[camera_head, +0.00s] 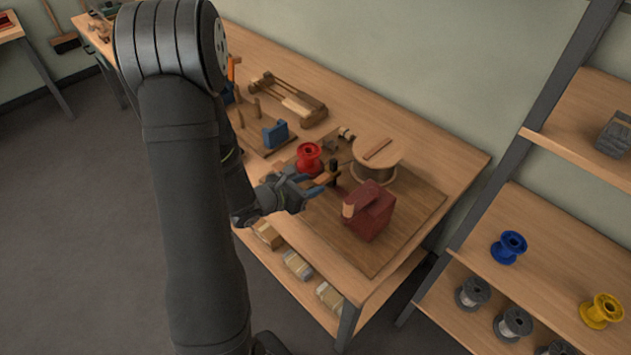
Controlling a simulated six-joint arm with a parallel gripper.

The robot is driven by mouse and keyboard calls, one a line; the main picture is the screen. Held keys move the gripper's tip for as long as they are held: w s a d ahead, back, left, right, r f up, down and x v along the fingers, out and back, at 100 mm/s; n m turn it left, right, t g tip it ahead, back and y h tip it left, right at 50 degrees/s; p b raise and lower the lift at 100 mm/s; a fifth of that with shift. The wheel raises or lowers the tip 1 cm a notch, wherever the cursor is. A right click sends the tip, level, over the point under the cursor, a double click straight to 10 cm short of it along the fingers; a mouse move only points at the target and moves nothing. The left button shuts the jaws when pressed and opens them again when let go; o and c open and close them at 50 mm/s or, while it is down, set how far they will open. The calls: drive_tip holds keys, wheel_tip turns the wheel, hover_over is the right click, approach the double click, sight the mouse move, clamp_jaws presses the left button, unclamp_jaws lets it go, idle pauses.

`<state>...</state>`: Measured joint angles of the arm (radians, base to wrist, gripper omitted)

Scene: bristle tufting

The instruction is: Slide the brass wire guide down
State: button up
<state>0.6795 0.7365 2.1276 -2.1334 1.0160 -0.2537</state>
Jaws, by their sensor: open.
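My gripper (322,180) is over the near part of the bench's dark work board, its jaws open and pointing right. A thin dark upright post (333,172) stands at its fingertips. A small orange-brown piece lies by the fingers and post; it may be the brass wire guide, but it is too small and too covered to be sure. I cannot tell whether the fingers touch it. A red spool (309,157) stands just behind the gripper. A dark red block-shaped device (369,211) with a light wooden part on its left side stands to the right.
A round wooden drum (377,150) stands behind the red device. A shelf rack with a blue spool (509,247) and a yellow spool (601,310) stands at the right.

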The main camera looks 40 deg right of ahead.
sight(318, 181)
drive_tip(key=shift+x, duration=1.5)
drive_tip(key=shift+c, duration=0.2)
clamp_jaws()
drive_tip(key=shift+a+f, duration=0.1)
drive_tip(key=shift+f, duration=1.5)
drive_tip(key=shift+o, duration=0.2)
unclamp_jaws()
drive_tip(key=v, duration=1.7)
drive_tip(key=shift+a, duration=0.15)
